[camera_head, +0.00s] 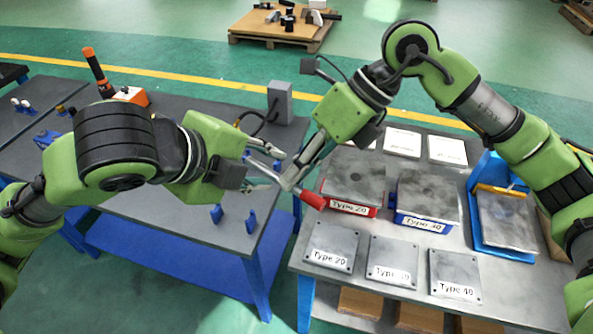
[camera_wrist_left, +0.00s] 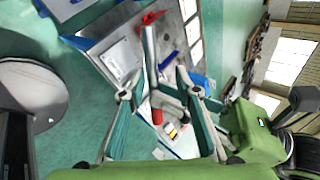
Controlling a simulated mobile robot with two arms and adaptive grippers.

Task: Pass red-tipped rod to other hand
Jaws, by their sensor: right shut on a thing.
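The red-tipped rod is a thin grey bar with a red end (camera_head: 313,200), held in the air between my two arms. My right gripper (camera_head: 292,180) is shut on the rod near the red end. My left gripper (camera_head: 266,168) is close on the left, at the rod's other end. In the left wrist view, the fingers of my left gripper (camera_wrist_left: 154,84) are spread apart, with the grey rod (camera_wrist_left: 149,48) between them. I cannot tell if either left finger touches it.
The right table holds a red Type 20 stand (camera_head: 350,209), a blue Type 30 stand (camera_head: 425,223) and several grey plates. The left table (camera_head: 120,180) holds blue holders (camera_head: 251,221), a grey box (camera_head: 280,102) and an orange-handled tool (camera_head: 97,70). A gap separates the tables.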

